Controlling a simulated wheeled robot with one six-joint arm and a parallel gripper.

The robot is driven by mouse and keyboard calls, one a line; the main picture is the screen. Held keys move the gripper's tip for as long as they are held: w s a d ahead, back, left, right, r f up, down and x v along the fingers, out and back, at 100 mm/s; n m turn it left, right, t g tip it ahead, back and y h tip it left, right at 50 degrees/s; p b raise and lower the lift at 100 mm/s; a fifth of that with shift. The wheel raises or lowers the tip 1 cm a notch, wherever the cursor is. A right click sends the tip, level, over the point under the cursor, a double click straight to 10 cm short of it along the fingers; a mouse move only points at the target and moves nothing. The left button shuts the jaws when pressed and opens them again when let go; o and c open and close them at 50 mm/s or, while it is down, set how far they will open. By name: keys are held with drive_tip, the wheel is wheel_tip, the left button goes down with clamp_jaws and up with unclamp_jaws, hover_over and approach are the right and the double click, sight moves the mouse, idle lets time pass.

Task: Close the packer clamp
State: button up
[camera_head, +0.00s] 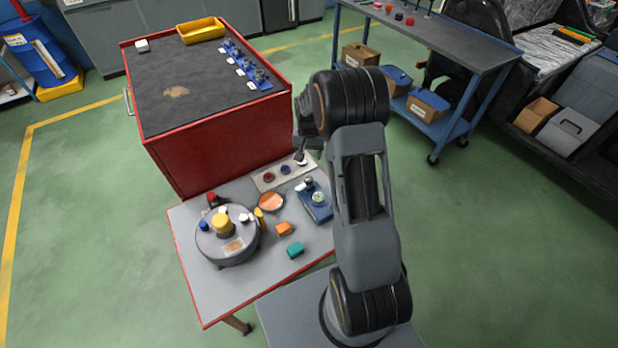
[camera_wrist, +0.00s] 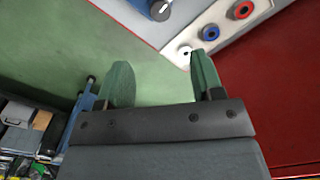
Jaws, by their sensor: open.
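A blue fixture (camera_head: 316,205) with a dark knob or lever at its top and a pale green round piece sits at the right of the small table; it may be the packer clamp, but I cannot tell for sure. Whether it is open or shut is too small to tell. Part of a blue piece with a pale round knob (camera_wrist: 160,9) shows at the top of the wrist view. My gripper (camera_wrist: 160,78) is open, its two green fingers apart with nothing between them. In the head view it is mostly hidden behind my arm, above the light panel's right end.
A light panel (camera_head: 260,183) with red, blue and white round parts lies at the table's back edge. A grey round turntable (camera_head: 218,247) with a yellow cap, orange block (camera_head: 285,229) and green block (camera_head: 295,250) share the table (camera_head: 205,294). A red cabinet (camera_head: 215,150) stands behind.

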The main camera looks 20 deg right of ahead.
sight(309, 178)
wheel_tip(309, 178, down, 13)
idle(0.4)
drive_tip(key=shift+c, duration=0.2)
drive_tip(key=c, duration=0.9)
